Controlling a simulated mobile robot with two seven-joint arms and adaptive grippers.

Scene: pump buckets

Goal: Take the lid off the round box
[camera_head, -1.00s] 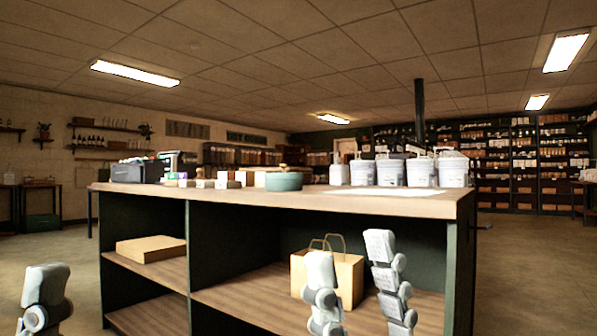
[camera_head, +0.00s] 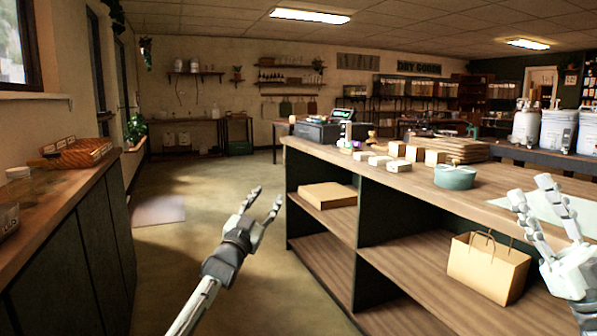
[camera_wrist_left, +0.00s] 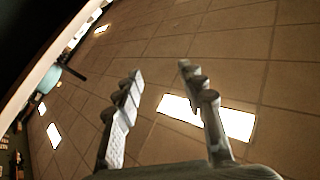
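The round box (camera_head: 455,178) is a low teal cylinder standing upright on the wooden counter top. Its top looks covered, but the lid's edge is hard to make out at this size. My left gripper (camera_head: 267,201) is open and empty, over the floor to the left of the counter and well away from the box. It also shows open in the left wrist view (camera_wrist_left: 157,88), pointing towards the ceiling. A teal shape at the left of that view may be the box. My right gripper (camera_head: 531,192) is open in front of the counter, right of the box, touching nothing I can see.
White buckets (camera_head: 557,129) stand farther right. A paper bag (camera_head: 487,268) sits on the shelf below. Open floor lies left.

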